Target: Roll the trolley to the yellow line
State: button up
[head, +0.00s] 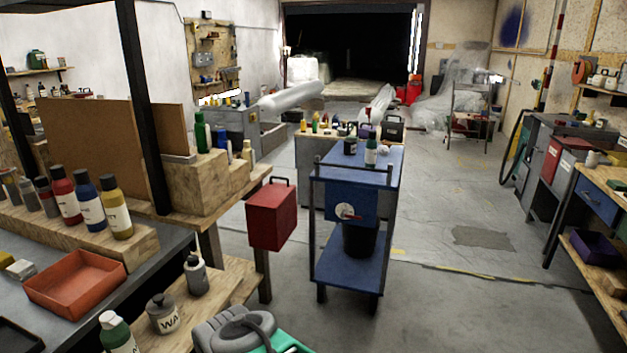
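The blue trolley (372,178) stands upright on the floor just right of the picture's centre. It has a top shelf, a lower shelf (348,268) and a dark push handle on the near side. Bottles stand on its top, one with a green body (371,150). A black bucket (360,240) stands on the lower shelf. A worn yellow line (480,275) runs across the floor to the right of the trolley; a short yellow piece shows close beside it. The trolley hides any part of the line behind it. My gripper is not in view.
Open floor (440,310) lies right of the trolley. A workbench with bottles and an orange tray (75,283) fills the left; a red box (272,214) hangs at its end. A bench with a blue drawer (603,200) stands right. A cabinet (308,160) stands behind the trolley.

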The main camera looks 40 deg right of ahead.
aim_at(351, 187)
jog(key=z, duration=1.1)
jog(key=i, duration=0.95)
jog(key=z, duration=0.25)
